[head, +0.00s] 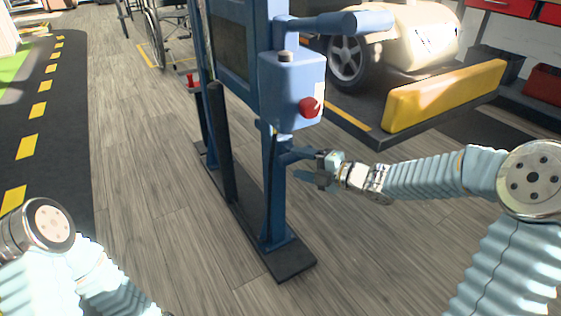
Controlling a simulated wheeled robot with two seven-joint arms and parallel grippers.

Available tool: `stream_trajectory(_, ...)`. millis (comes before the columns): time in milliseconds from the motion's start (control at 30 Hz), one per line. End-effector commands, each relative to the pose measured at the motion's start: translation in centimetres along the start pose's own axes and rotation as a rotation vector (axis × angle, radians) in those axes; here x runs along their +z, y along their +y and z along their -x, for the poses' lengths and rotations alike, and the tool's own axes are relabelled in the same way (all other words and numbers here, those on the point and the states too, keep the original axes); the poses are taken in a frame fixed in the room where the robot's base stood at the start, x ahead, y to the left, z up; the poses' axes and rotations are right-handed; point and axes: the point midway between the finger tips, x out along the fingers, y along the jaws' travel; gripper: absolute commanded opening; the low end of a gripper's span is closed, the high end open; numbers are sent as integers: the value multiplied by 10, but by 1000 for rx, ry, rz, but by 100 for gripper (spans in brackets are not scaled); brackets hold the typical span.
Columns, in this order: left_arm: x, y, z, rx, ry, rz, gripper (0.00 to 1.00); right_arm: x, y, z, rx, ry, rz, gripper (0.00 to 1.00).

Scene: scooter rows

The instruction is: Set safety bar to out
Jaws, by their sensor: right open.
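A blue machine frame (273,190) stands upright on a dark base plate in the middle of the head view. A dark upright bar (221,145) stands along its left side. A blue arm with a thick cylindrical end (345,23) sticks out to the right at the top. I cannot tell for sure which of these is the safety bar. My right gripper (303,168) is open and empty, close to the right side of the blue post below the control box. I cannot tell whether a fingertip touches the post. My left gripper is out of view.
A blue control box (290,90) with a red knob (309,107) is fixed above my right gripper. A cream vehicle (415,38) and a yellow block (445,96) are at the back right. A wheelchair (163,30) stands behind. The wooden floor left of the frame is clear.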

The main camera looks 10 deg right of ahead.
Motion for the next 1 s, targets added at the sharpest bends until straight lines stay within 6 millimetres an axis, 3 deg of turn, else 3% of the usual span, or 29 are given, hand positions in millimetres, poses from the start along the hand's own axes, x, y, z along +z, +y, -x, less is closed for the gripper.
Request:
stream_trajectory(100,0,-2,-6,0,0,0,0,-1,-2,-29,2,3,-2,59)
stream_trajectory(300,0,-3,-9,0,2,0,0,0,-1,-60,0,1,-2,59)
stream_trajectory(733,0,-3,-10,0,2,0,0,0,0,-71,-1,-1,-3,59)
stream_trajectory(1000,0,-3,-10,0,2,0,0,0,-1,-70,-1,-1,-3,18)
